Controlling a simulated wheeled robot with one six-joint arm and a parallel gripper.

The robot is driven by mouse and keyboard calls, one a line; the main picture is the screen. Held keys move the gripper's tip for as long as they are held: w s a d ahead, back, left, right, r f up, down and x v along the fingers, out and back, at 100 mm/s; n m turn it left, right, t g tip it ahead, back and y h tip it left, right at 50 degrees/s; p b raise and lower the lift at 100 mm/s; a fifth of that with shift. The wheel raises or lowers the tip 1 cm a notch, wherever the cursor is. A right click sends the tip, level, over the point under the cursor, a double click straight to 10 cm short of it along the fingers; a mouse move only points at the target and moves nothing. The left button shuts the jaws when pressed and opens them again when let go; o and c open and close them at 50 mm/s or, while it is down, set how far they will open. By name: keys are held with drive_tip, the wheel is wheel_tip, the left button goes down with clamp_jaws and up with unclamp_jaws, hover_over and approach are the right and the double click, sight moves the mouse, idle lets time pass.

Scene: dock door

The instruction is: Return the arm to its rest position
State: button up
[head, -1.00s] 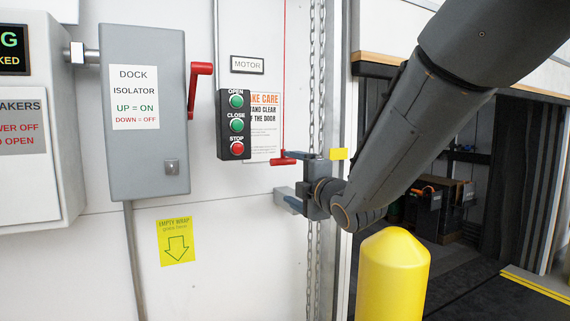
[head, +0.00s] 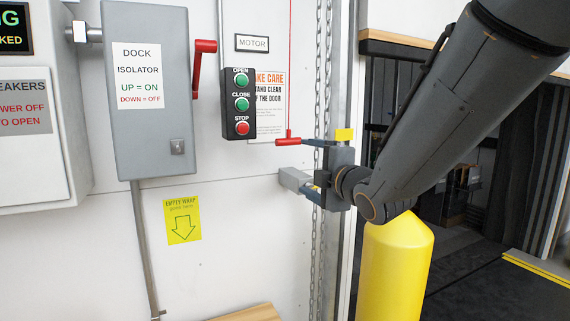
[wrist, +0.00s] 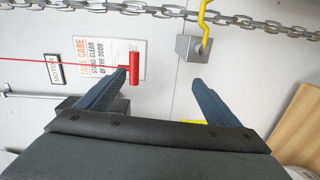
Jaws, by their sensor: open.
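My gripper (head: 305,166) is open and empty in front of the white wall, at the end of my arm, which reaches in from the upper right. In the wrist view both fingers (wrist: 160,77) are spread with nothing between them. A red pull handle (head: 289,141) hangs on a red cord near the upper finger. In the wrist view the handle (wrist: 135,68) shows just beside the left fingertip; I cannot tell whether they touch. A grey wall block (head: 296,179) is close to the lower finger.
A yellow bollard (head: 393,268) stands below my arm. A chain (head: 318,235) hangs beside the door frame. The grey isolator box (head: 150,90) has its red lever (head: 202,66) up. A button panel (head: 237,101) is left of the handle. The dark doorway is at right.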

drive_tip(key=s+d+f+m+g+h, duration=0.3)
drive_tip(key=d+f+m, duration=0.15)
drive_tip(key=f, duration=0.45)
drive_tip(key=s+d+f+m+g+h, duration=0.2)
drive_tip(key=s+d+f+m+g, duration=0.15)
drive_tip(key=f+m, duration=0.4)
drive_tip(key=s+d+f+m+g, duration=0.1)
drive_tip(key=s+f+m+g, duration=0.3)
drive_tip(key=s+f, duration=0.3)
drive_tip(key=s+d+f+m+g+h, duration=0.1)
drive_tip(key=s+f+m+g, duration=0.4)
drive_tip(key=s, duration=0.8)
drive_tip(key=shift+d+f+m, duration=0.3)
drive_tip(key=shift+d+f, duration=0.25)
drive_tip(key=shift+f, duration=0.4)
drive_tip(key=shift+c, duration=0.4)
